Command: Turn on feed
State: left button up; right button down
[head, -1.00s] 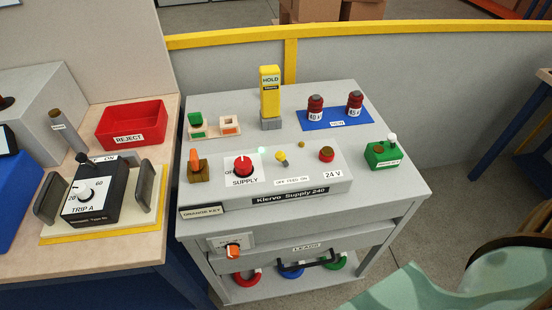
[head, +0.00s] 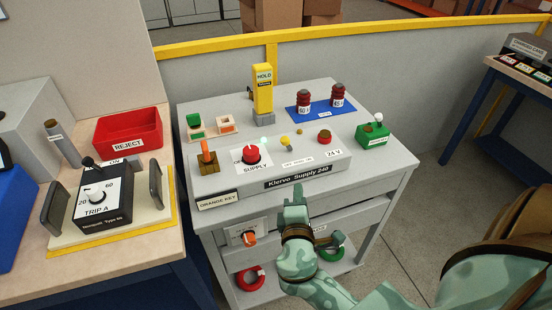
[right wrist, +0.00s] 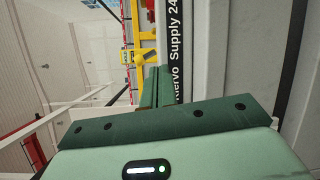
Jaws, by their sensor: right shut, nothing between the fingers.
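The Klervo Supply 240 unit (head: 318,174) sits on a grey cart. Its red SUPPLY knob (head: 251,154) is on a white plate, with OFF lettering partly readable at its left. A small yellow switch (head: 284,142) and a red button (head: 324,136) by the 24 V label stand to the right. My right gripper (head: 294,192) is shut and empty, just in front of the unit's front face, below and right of the knob. In the right wrist view its dark green fingers (right wrist: 152,88) point along the unit's name strip (right wrist: 179,40). My left gripper is not in view.
A yellow HOLD block (head: 263,90) stands behind the panel. Red 60 V parts (head: 304,99) stand on a blue mat; a green box (head: 372,138) has a white-topped lever. An orange key (head: 207,152) is at left. The TRIP A table (head: 150,245) adjoins.

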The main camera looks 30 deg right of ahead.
aim_at(280, 163)
jog(key=w+a+r+n+t, duration=0.2)
jog(key=w+n+t, duration=0.1)
jog(key=shift+a+y, duration=0.35)
jog(key=shift+y, duration=0.05)
jog(key=x, duration=1)
jog(key=shift+d+f+p, duration=0.1)
jog(key=shift+p, duration=0.3)
